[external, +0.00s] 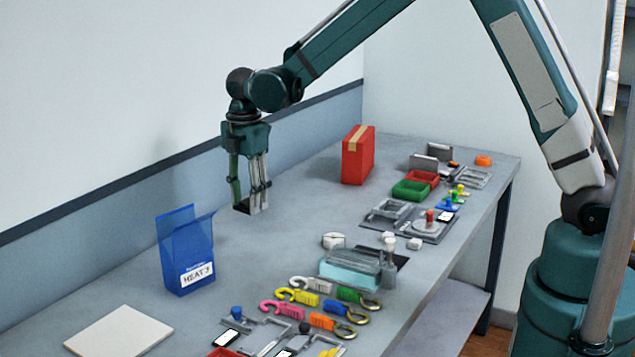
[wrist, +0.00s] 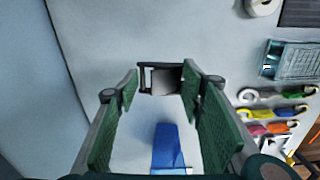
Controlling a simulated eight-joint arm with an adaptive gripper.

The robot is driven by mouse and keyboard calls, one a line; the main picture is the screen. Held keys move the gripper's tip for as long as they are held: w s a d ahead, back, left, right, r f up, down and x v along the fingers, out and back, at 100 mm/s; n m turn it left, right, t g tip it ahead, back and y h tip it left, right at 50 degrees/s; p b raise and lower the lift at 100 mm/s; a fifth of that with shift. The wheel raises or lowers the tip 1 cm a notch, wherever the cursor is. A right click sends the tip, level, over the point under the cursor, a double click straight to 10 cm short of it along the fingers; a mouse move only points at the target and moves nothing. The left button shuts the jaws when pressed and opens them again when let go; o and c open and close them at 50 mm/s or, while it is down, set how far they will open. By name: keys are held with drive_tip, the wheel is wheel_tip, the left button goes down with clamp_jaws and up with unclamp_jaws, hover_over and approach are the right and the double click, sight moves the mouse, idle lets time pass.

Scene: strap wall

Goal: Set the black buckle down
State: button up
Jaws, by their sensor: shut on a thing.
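My gripper (external: 250,205) is above the grey table, between the blue bag and the red box. It is shut on the black buckle (external: 243,207), which sits at the fingertips. In the wrist view the buckle (wrist: 145,79) is a dark rectangular frame between the two green fingers of my gripper (wrist: 160,82). The buckle appears held above the tabletop (external: 290,190), with a gap that is hard to judge. Part of the buckle is hidden by the fingers.
A blue bag (external: 187,255) with a white label stands front left of my gripper, and a red box (external: 358,156) stands behind right. A white board (external: 120,331) lies front left. Several colourful clips (external: 303,298) and a teal box (external: 355,268) lie right. The table around the gripper is clear.

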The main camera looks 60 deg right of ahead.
hover_over(300, 211)
drive_tip(key=shift+r+n, duration=0.15)
drive_tip(key=shift+n, duration=0.25)
drive_tip(key=shift+f, duration=3.1)
drive_tip(key=shift+f, duration=1.9)
drive_tip(key=shift+f, duration=0.2)
drive_tip(key=o, duration=0.9)
